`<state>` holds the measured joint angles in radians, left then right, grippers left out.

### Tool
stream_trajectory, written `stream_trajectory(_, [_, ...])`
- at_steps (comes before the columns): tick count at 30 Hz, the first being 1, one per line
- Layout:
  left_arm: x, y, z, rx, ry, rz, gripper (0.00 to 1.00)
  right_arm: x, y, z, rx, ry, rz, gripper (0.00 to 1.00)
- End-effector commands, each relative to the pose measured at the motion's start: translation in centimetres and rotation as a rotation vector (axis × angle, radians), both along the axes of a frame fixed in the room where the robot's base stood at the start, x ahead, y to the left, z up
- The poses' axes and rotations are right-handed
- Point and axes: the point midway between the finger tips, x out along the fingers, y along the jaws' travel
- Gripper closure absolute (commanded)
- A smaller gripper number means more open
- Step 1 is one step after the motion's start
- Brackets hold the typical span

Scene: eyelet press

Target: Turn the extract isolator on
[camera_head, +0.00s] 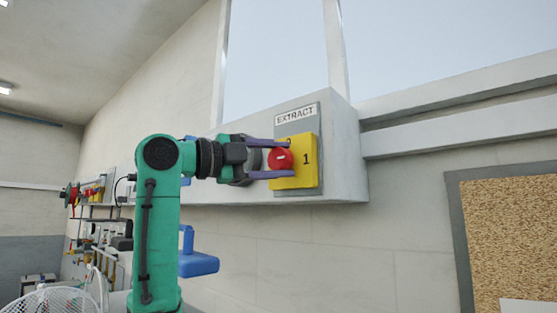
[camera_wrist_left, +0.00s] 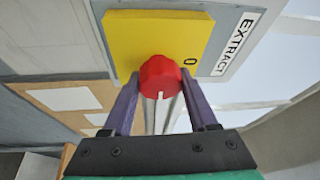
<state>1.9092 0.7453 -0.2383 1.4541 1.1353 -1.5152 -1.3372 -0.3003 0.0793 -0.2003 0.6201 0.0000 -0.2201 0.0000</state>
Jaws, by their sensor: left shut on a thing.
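The extract isolator has a yellow plate (camera_head: 309,172) on a grey backing, under a label reading EXTRACT (camera_head: 295,115). A 0 is at the plate's top and a 1 at its right. Its red round knob (camera_head: 276,160) has a short white mark, and I cannot tell for sure which number it points to. My left gripper (camera_head: 279,159) has one purple finger above the knob and one below, shut on it. In the left wrist view the red knob (camera_wrist_left: 160,77) sits between the fingertips (camera_wrist_left: 160,90), with the 0 to its right. My right gripper is not in view.
The isolator is on a pale wall box (camera_head: 345,150) below a window. A framed cork board (camera_head: 510,230) hangs at the right. A blue object (camera_head: 198,264) is beside my green arm. Pipes and fittings (camera_head: 95,190) line the far left wall.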

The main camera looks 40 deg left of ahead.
Motion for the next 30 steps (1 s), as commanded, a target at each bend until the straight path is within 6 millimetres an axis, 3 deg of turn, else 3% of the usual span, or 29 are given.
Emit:
stream_trajectory(11, [-0.1, 0.0, 0.0, 0.007, -0.002, 0.001, 0.97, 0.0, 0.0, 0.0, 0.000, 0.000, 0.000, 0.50])
stream_trajectory(12, [-0.1, 0.0, 0.0, 0.007, -0.002, 0.001, 0.30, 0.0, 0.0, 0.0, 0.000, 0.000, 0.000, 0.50])
stream_trajectory(14, [-0.1, 0.0, 0.0, 0.006, -0.001, 0.001, 0.13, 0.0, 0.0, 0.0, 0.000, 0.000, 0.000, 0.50])
stream_trajectory(24, [-0.3, 0.1, -0.1, 0.005, -0.002, 0.001, 0.13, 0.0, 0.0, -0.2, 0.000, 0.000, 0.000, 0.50])
stream_trajectory(30, [-3.8, 1.5, -0.7, 0.003, -0.008, 0.002, 0.13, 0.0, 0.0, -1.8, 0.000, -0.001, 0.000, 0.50])
